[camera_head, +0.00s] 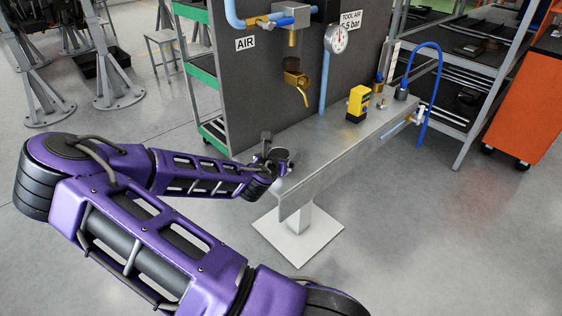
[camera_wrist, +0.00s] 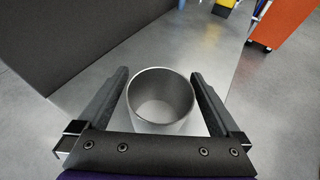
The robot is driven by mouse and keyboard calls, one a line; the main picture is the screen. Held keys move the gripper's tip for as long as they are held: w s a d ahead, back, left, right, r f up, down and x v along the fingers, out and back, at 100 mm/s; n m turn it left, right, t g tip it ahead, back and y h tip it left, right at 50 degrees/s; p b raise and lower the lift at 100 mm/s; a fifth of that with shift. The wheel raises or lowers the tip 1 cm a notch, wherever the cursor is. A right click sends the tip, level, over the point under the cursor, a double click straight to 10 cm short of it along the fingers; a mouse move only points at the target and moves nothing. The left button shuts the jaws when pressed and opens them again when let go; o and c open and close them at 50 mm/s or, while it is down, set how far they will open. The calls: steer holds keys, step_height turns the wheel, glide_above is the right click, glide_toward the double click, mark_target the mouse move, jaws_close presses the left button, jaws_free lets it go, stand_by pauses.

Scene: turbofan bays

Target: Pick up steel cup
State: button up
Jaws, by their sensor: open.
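The steel cup (camera_wrist: 160,99) is grey and open at the top, and looks empty. In the wrist view it sits between the two fingers of my gripper (camera_wrist: 160,88), with a gap visible on each side. My gripper is open around the cup. In the head view my gripper (camera_head: 270,150) is at the left end of the metal bench (camera_head: 330,150). The cup (camera_head: 281,154) shows only partly there, close to the gripper. Where the cup's base rests is hidden.
A dark panel (camera_head: 255,90) stands behind the bench's left end. A yellow device (camera_head: 358,103) sits farther right on the bench, with a blue hose (camera_head: 436,75) beyond it. Shelving with green edges (camera_head: 203,72) stands left. The middle of the bench top is clear.

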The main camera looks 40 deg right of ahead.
steer(key=shift+w+d+f, duration=0.25)
steer(key=shift+d, duration=0.15)
steer(key=c, duration=1.4)
